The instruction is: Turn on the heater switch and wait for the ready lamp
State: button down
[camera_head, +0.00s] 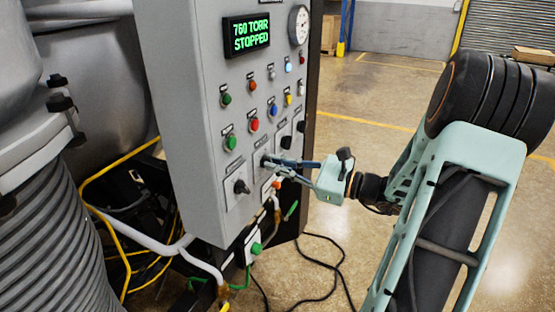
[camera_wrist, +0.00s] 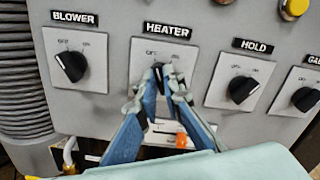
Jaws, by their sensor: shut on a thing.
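The heater switch (camera_wrist: 157,71) is a black rotary knob on a light plate under a HEATER label in the wrist view. My gripper (camera_wrist: 161,78) is shut on this knob, with a blue-grey finger at each side. The fingers hide much of the knob and part of its position marks, so I cannot tell its setting. In the head view my gripper (camera_head: 269,162) reaches the lower panel from the right. Several coloured lamps or buttons sit above; their labels are too small to read, so I cannot tell which is the ready lamp.
The grey control panel (camera_head: 190,120) carries a display (camera_head: 246,34) reading 760 TORR STOPPED and a round gauge (camera_head: 298,25). The BLOWER knob (camera_wrist: 70,66) is left of the heater, the HOLD knob (camera_wrist: 242,90) right. Black cables (camera_head: 335,265) lie on the floor. Open floor lies behind.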

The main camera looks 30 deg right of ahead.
jog(key=m+p, duration=1)
jog(key=p, duration=0.3)
jog(key=shift+w+d+m, duration=0.1)
jog(key=shift+m, duration=0.3)
jog(key=c, duration=2.1)
grip_release()
jog(key=v, duration=1.2)
